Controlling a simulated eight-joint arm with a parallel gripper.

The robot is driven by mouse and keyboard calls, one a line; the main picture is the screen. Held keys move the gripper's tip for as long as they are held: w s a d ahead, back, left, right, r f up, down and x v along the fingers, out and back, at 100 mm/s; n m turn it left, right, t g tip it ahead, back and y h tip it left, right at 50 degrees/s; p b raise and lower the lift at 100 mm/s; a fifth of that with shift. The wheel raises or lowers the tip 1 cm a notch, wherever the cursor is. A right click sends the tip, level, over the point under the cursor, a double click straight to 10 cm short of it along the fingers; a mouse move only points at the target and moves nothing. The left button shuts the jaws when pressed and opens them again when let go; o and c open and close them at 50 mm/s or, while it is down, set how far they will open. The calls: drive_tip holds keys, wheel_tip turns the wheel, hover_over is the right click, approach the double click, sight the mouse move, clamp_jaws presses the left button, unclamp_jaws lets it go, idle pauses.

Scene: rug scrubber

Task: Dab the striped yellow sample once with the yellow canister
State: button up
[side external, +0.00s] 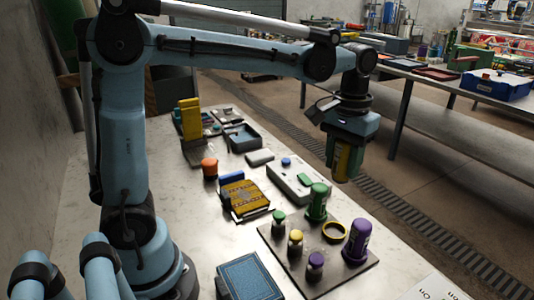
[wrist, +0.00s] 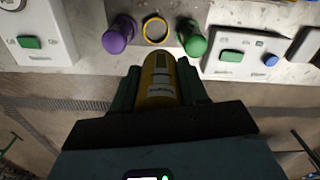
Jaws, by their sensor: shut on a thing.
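My gripper (side external: 350,135) is shut on the yellow canister (side external: 342,162) and holds it in the air above the right edge of the table. In the wrist view the canister (wrist: 158,80) sits between the fingers (wrist: 157,88), its label showing. The striped yellow sample (side external: 248,198) lies flat on the table, left of and well apart from the canister. It is not seen in the wrist view. A yellow ring (side external: 335,231) stands empty on the dark tray (side external: 345,272), between the green canister (side external: 317,202) and the purple canister (side external: 357,241).
Small capped jars (side external: 295,242) stand on the tray. A white box (side external: 290,180) with blue and green buttons lies behind it. An orange-topped pot (side external: 209,168) and a blue block (side external: 232,177) are near the sample.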

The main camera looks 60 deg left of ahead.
drive_tip(key=s+a+n, duration=0.3)
drive_tip(key=s+a, duration=0.4)
drive_tip(key=a, duration=0.4)
drive_tip(key=s+a+n, duration=0.3)
drive_tip(key=s+a, duration=0.3)
drive_tip(key=a, duration=0.5)
drive_tip(key=shift+w+d+f, duration=0.1)
drive_tip(key=shift+d+f, duration=0.1)
drive_tip(key=shift+f, duration=3)
drive_tip(key=shift+w+d+f, duration=0.1)
drive_tip(key=shift+d+f, duration=0.1)
drive_tip(key=shift+f, duration=3)
drive_tip(key=shift+f, duration=0.65)
drive_tip(key=shift+c, duration=0.5)
drive_tip(key=shift+s, duration=0.1)
wheel_tip(320, 180, up, 7)
